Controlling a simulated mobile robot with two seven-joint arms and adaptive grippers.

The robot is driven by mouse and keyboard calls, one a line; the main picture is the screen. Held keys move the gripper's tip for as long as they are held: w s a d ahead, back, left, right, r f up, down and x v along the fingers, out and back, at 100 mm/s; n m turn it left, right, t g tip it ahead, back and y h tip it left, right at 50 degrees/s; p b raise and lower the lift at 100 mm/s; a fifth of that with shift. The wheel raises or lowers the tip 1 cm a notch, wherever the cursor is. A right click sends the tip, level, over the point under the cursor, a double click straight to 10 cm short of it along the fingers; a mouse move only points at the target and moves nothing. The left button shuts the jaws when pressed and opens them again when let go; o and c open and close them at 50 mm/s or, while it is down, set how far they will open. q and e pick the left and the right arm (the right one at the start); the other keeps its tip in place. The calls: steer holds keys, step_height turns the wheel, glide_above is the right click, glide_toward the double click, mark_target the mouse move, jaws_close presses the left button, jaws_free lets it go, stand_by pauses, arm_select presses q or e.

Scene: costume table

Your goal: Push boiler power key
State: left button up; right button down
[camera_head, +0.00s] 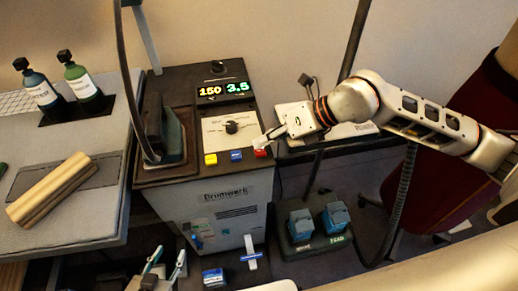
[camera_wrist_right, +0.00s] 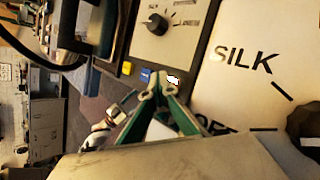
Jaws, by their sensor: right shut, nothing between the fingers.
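The boiler (camera_head: 235,205) is a dark-topped unit with a grey front marked "Brumwerk". Along its front top edge sit a yellow key (camera_head: 210,159), a blue key (camera_head: 236,155) and a red key (camera_head: 260,153). I cannot read which one is the power key. My right gripper (camera_head: 266,141) is shut and empty, its tips just above or at the red key; contact is unclear. In the right wrist view its green fingers (camera_wrist_right: 160,80) meet beside a small bright patch at the end of the key row. My left gripper (camera_head: 169,258) is open and empty, low in front of the boiler.
The boiler's display (camera_head: 223,90) reads 150 and 3.5, above a dial (camera_head: 232,127). An iron (camera_head: 163,130) stands at the left of the boiler top. Two blue pedals (camera_head: 318,220) are on the floor. A padded board (camera_head: 70,215) with bottles lies left.

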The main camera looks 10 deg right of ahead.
mark_target(264, 151)
steer(key=shift+s+f, duration=0.25)
steer(key=shift+f, duration=0.45)
steer(key=shift+d+f+b, duration=0.15)
steer(key=shift+f+b, duration=0.2)
steer(key=shift+f, duration=0.1)
steer(key=shift+r, duration=0.1)
stand_by(0.3)
steer(key=shift+r+p, duration=0.25)
steer(key=shift+p, duration=0.1)
steer(key=shift+w+d+r+p, duration=0.1)
steer(key=shift+r+p, duration=0.3)
steer(key=shift+r, duration=0.15)
steer(key=shift+r+p, duration=1.6)
steer(key=shift+r, duration=1.35)
